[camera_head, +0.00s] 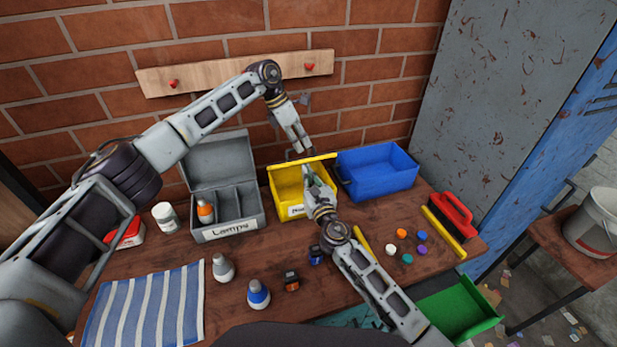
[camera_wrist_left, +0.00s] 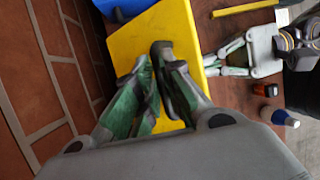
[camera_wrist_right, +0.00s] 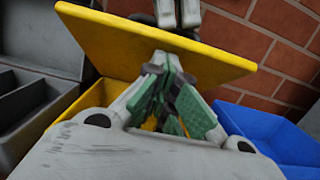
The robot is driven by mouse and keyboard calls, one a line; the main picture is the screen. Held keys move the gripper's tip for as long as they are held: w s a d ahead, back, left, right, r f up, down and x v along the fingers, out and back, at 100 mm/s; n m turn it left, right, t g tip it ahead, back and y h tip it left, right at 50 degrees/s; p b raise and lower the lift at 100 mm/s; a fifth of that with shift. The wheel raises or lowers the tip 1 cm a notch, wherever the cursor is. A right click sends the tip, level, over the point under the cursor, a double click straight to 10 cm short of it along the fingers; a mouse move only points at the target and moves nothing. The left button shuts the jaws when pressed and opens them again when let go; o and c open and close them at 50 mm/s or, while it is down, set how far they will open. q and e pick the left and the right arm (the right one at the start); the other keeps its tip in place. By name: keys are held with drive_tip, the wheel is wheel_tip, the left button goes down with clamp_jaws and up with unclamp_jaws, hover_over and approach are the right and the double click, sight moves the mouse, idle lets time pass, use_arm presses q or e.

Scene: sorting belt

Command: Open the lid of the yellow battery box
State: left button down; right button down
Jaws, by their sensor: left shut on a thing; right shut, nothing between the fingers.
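The yellow battery box (camera_head: 279,190) stands between the grey lamps box and the blue bin, its front label partly covered by my right gripper. Its yellow lid (camera_head: 321,158) is raised at the back and shows nearly edge-on in the head view. The lid also shows as a tilted plate in the left wrist view (camera_wrist_left: 160,32) and the right wrist view (camera_wrist_right: 140,45). My left gripper (camera_head: 298,150) is shut on the lid from behind and above. My right gripper (camera_head: 309,173) is shut and empty at the box opening, below the lid. The box's inside is mostly hidden.
The grey lamps box (camera_head: 226,228) stands open on the left, the blue bin (camera_head: 378,168) on the right. Several coloured caps, a red brush (camera_head: 454,214), bulbs and a striped cloth (camera_head: 145,305) lie on the table. The brick wall (camera_head: 225,45) is close behind.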

use_arm(q)
drive_tip(key=shift+s+f, duration=0.3)
drive_tip(key=shift+f, duration=0.35)
drive_tip(key=c, duration=1.5)
unclamp_jaws()
drive_tip(key=shift+w, duration=0.1)
drive_tip(key=shift+w+r, duration=0.15)
drive_tip(key=shift+r, duration=0.05)
drive_tip(key=shift+v, duration=0.75)
drive_tip(key=v, duration=1)
drive_tip(key=shift+w+r, duration=0.1)
drive_tip(key=shift+r, duration=0.1)
drive_tip(key=shift+f, duration=0.1)
